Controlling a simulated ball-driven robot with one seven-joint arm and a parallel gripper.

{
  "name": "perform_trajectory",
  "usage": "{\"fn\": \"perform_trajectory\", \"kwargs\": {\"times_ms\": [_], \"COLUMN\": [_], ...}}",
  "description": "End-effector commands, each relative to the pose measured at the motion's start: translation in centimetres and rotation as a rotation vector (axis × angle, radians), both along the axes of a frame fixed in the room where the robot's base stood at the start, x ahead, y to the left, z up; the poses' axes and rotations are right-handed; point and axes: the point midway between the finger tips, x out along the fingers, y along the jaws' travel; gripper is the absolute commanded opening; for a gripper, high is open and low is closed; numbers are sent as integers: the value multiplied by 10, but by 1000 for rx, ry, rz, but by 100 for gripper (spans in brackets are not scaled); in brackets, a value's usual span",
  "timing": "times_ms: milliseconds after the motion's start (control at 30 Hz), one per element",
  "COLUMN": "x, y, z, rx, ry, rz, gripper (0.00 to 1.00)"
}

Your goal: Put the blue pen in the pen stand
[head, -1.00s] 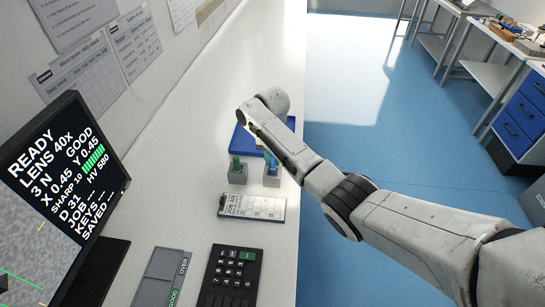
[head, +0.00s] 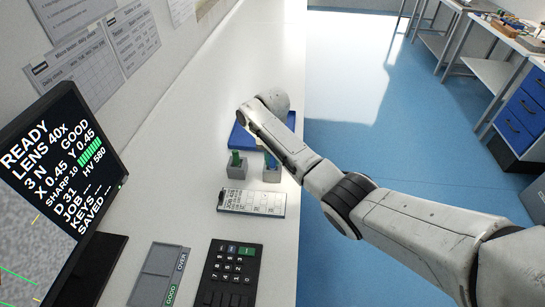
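Two small grey block stands are on the white bench. The left stand (head: 236,172) has a green pen (head: 235,158) upright in it. The right stand (head: 272,175) has a narrow blue piece (head: 270,160) at its top, beside my arm. It looks like the blue pen, but I cannot tell if it is seated in the stand. My arm reaches over the bench from the right, and its wrist is above and behind the stands. My gripper's fingers are hidden behind the arm, so their hold cannot be seen.
A blue tray (head: 240,139) lies behind the stands, partly covered by my arm. A clipboard sheet (head: 252,202), a black keypad (head: 231,275) and a grey plate (head: 158,274) lie nearer. A monitor (head: 55,190) stands at left. The bench's right edge is close to the right stand.

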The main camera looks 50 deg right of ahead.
Motion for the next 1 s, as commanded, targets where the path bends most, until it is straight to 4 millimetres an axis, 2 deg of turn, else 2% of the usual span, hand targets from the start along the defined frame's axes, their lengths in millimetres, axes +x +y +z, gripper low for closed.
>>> {"fn": "perform_trajectory", "kwargs": {"times_ms": [33,300,633,767,1000], "x": [0,0,0,1,1], "y": [0,0,0,0,0], "z": [0,0,6,24,69], "rx": [0,0,0,-1,-1], "ry": [0,0,0,-3,-3], "rz": [0,0,0,0,1], "gripper": [27,52,52,52,52]}}
